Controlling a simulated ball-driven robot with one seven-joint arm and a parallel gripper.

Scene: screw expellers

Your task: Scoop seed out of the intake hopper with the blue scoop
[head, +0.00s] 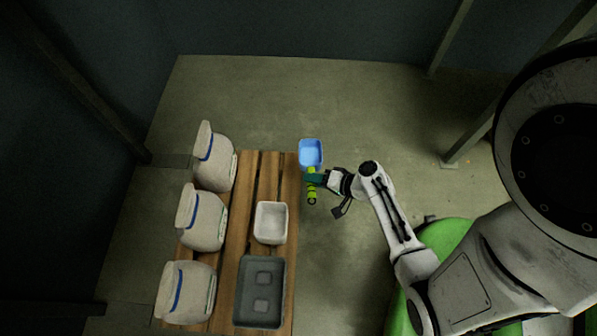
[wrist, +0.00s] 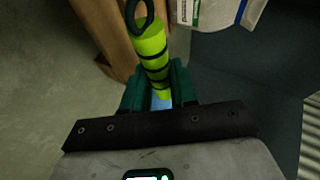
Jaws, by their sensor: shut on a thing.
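The blue scoop (head: 310,153) has a square blue bowl and a lime-green handle with dark bands. In the head view it is held beyond the right edge of the pallet, near its far corner, and its bowl looks empty. My gripper (head: 314,180) is shut on the handle just behind the bowl. In the wrist view the green handle (wrist: 150,42) stands between the teal fingers of my gripper (wrist: 158,92), with a black loop at its end. A sliver of blue shows between the fingers. I cannot make out an intake hopper or loose seed in either view.
A slatted wooden pallet (head: 236,245) bears three pale sacks (head: 204,219) along its left side, a white bin (head: 270,223) and a dark grey tray (head: 261,314). Dark walls and posts stand around. The concrete floor (head: 280,105) beyond the pallet is clear.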

